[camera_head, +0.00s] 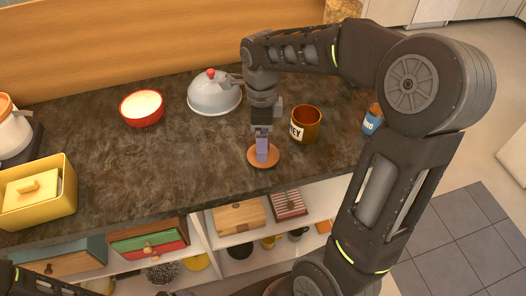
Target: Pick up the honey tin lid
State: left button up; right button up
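The honey tin (306,126) is an amber-brown open can with a white label, upright on the dark counter. A flat round orange-brown disc, which looks like the honey tin lid (272,162), lies on the counter to the left of the tin and nearer the front edge. My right gripper (262,157) points straight down over the middle of the lid. Its fingertips are at or just above the lid and hide its centre. I cannot tell whether they are closed on a knob. My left gripper is not in view.
On the counter (190,150) stand a red bowl (142,120), a grey dome with a red knob (214,106), a yellow lidded box (38,205) and a blue-labelled bottle (372,120). Open shelves below the front edge hold boxes. The counter left of the lid is clear.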

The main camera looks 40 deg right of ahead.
aim_at(273, 155)
jog(key=shift+f, duration=0.1)
notch_tip(273, 155, down, 5)
jog(key=shift+p, duration=0.75)
jog(key=shift+c, duration=0.5)
jog(key=c, duration=0.9)
